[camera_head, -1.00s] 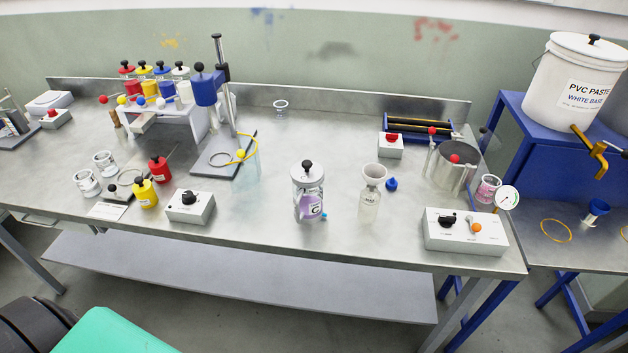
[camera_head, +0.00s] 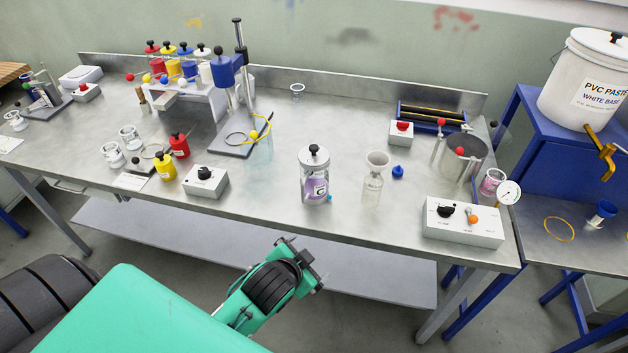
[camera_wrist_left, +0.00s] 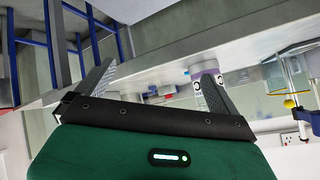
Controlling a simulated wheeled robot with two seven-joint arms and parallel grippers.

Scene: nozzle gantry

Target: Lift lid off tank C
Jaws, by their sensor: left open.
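Tank C (camera_head: 314,180) is a clear jar with purple contents and a label, upright near the front edge of the bench. Its pale grey lid (camera_head: 314,158) with a black knob (camera_head: 314,148) sits on top. My left gripper (camera_head: 301,262) is in front of the bench edge, below and apart from the tank. In the left wrist view my left gripper (camera_wrist_left: 156,74) has its fingers spread with nothing between them. Tank C shows partly there, upside down behind one finger (camera_wrist_left: 203,70); its lid is not clear. My right gripper is not in view.
A clear bottle with a funnel (camera_head: 374,180) and a blue bulb (camera_head: 398,171) stand right of the tank. A control box with a black knob (camera_head: 206,182) is to its left, another control box (camera_head: 462,225) to the right. The bench front edge (camera_head: 270,219) lies between gripper and tank.

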